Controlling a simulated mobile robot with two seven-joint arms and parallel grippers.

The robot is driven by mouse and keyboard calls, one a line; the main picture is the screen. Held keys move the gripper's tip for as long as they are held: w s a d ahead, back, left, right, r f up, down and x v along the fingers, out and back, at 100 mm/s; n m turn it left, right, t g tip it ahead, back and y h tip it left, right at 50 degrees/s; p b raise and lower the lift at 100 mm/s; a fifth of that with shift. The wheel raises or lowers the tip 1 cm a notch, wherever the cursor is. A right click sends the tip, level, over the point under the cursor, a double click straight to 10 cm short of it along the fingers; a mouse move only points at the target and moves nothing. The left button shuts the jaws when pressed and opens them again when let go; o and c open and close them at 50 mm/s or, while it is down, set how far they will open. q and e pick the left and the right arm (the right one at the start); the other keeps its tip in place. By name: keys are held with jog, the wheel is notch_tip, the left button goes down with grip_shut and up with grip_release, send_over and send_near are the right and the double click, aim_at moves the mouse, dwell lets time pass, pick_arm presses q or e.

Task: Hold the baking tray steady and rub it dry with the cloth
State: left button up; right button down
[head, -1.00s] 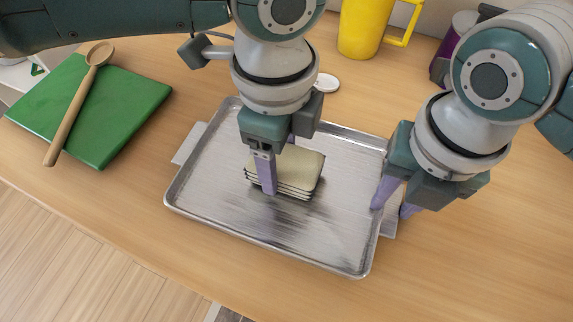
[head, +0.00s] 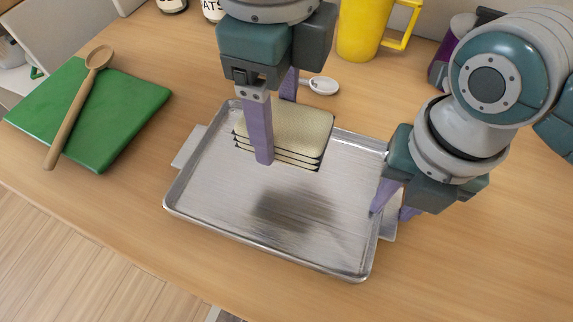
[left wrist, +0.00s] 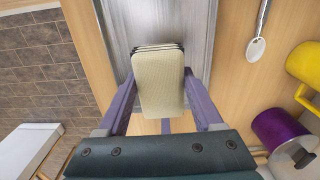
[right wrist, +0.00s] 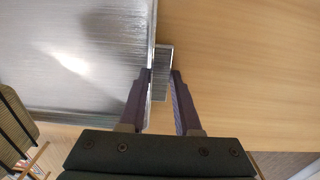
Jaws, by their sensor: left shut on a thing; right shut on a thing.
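The baking tray (head: 215,200) is a shallow metal pan lying on the wooden counter, with a flat handle at each short end. My left gripper (head: 277,130) is shut on the cloth (head: 300,122), a folded cream stack with dark edges. The cloth appears raised above the tray, with a dark shadow on the tray below it. It also shows between the fingers in the left wrist view (left wrist: 158,85). My right gripper (head: 391,212) is shut on the tray's right handle, which also shows between the fingers in the right wrist view (right wrist: 162,65).
A green board (head: 125,125) with a wooden spoon (head: 72,115) on it lies at the left. A purple container (head: 443,60) stands at the back right. The counter's front edge is close to the tray.

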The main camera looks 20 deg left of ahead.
jog(key=c, duration=0.5)
grip_release()
jog(key=shift+r, duration=0.1)
notch_tip(320, 180, up, 12)
jog(key=shift+f, duration=0.1)
